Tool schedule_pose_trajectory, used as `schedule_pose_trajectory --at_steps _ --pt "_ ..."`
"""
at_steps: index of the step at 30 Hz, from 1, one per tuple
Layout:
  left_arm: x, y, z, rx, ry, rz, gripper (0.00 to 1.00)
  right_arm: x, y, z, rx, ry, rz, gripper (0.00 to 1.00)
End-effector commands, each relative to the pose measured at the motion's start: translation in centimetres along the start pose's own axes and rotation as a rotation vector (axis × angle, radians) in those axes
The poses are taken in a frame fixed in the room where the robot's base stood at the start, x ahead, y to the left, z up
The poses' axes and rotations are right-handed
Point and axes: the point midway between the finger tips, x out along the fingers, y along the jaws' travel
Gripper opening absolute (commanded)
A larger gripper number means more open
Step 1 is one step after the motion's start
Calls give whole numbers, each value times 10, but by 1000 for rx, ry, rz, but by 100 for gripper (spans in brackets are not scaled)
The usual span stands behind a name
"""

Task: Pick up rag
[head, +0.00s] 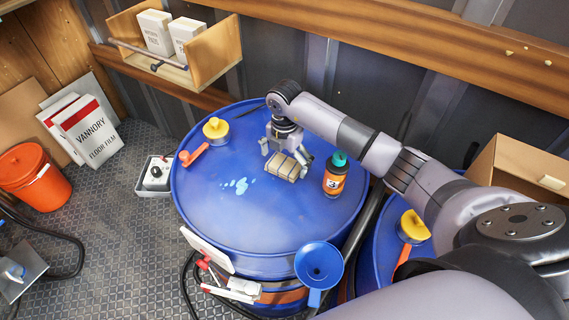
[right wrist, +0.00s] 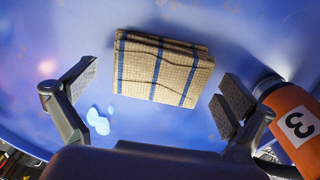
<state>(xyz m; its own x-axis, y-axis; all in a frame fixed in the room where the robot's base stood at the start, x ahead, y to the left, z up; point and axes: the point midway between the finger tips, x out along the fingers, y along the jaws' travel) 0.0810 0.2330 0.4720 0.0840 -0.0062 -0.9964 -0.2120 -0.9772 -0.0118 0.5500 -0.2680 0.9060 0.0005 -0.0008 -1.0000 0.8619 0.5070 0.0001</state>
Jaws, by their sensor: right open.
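The rag (head: 283,166) is a folded tan cloth with blue stripes, lying on top of the blue drum (head: 215,215). In the right wrist view the rag (right wrist: 160,68) lies flat just ahead of the fingers. My right gripper (head: 286,162) is over the rag, its fingers spread wide on either side of it. In the right wrist view the right gripper (right wrist: 150,105) is open and empty, with the rag apart from both finger pads. My left gripper is not in view.
An orange bottle with a teal cap (head: 335,176) stands close to the right finger. A pale blue spill (head: 236,185) marks the drum top. A blue funnel (head: 319,265) is at the front.

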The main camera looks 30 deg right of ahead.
Motion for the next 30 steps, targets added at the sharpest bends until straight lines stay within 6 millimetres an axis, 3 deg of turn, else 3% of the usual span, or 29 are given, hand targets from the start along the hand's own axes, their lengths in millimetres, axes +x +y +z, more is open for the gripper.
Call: schedule_pose_trajectory --at_steps 5,22,30 --pt "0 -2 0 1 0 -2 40 0 0 0 0 0 0 99" --pt "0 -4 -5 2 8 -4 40 0 0 0 0 0 0 61" --pt "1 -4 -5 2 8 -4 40 -1 0 0 0 0 0 59"
